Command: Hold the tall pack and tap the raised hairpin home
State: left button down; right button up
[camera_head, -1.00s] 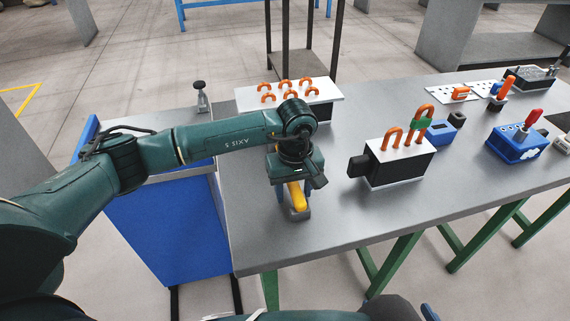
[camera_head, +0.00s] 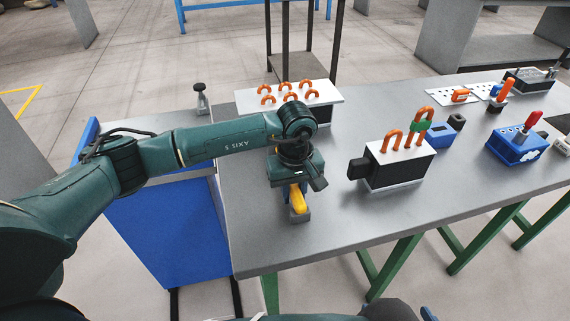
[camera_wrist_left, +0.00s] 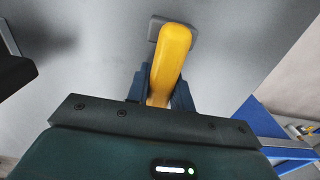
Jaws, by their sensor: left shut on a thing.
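The tall pack (camera_head: 401,170) is a dark box with a white top on the bench, right of my left gripper. Orange hairpins stand on it. The raised hairpin (camera_head: 424,113), with a green piece (camera_head: 421,126) near its legs, is higher than the others. My left gripper (camera_head: 296,187) is shut on a tool with a yellow handle (camera_head: 298,201) and a grey block-like end. In the left wrist view the yellow handle (camera_wrist_left: 171,58) runs between the fingers to the grey end. It is apart from the pack. My right gripper is not in view.
A low white-topped block (camera_head: 328,94) with several orange hairpins stands behind my left arm. A dark block (camera_head: 358,168) is at the pack's left side. A blue box (camera_head: 516,146) with a red-handled tool stands at right. The bench between gripper and pack is clear.

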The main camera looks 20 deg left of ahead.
pick_arm(q)
jog(key=shift+w+r, duration=0.1)
jog(key=shift+r, duration=0.05)
jog(key=shift+r+p, duration=1.65)
jog(key=shift+r, duration=1.8)
